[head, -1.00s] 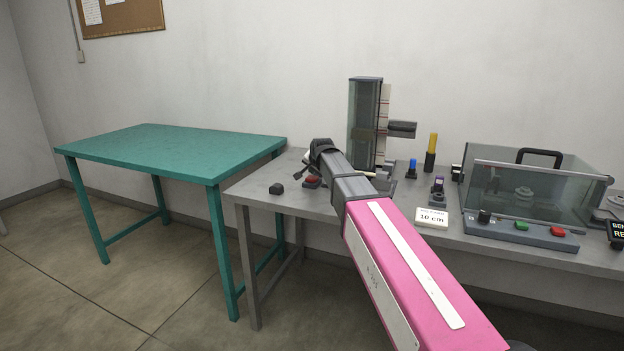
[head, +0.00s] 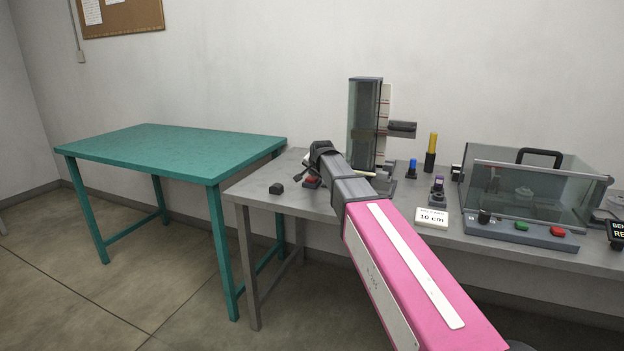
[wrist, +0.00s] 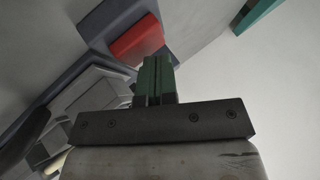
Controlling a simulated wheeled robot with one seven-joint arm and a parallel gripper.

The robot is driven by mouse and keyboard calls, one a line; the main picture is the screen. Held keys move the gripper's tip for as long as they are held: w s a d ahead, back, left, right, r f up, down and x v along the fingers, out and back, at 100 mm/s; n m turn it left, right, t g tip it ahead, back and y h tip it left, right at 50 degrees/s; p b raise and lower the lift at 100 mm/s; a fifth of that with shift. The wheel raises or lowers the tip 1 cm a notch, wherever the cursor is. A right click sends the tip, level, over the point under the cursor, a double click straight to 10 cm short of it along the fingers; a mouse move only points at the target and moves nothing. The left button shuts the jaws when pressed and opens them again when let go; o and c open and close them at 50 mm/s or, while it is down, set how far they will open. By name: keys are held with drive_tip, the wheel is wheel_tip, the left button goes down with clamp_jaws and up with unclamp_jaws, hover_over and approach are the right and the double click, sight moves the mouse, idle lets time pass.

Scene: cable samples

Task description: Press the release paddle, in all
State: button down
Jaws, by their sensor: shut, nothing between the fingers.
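The red release paddle (head: 312,180) sits on a dark base on the grey bench, left of the clear-walled tower (head: 365,120). In the wrist view the red paddle (wrist: 137,40) lies just beyond and a little left of my fingertips. My gripper (wrist: 152,75) has its green fingers together with nothing between them. In the head view my gripper (head: 304,172) is close beside the paddle, partly hidden by my wrist. I cannot tell whether the fingertips touch the paddle.
Blue, purple and yellow-topped samples, a 10 cm sign (head: 432,217) and a clear-covered tester (head: 530,195) with green and red buttons stand to the right. A teal table (head: 170,150) is left and clear.

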sight(313, 178)
drive_tip(key=shift+f, duration=0.25)
idle(0.6)
drive_tip(key=shift+r, duration=0.95)
drive_tip(key=shift+r, duration=2.5)
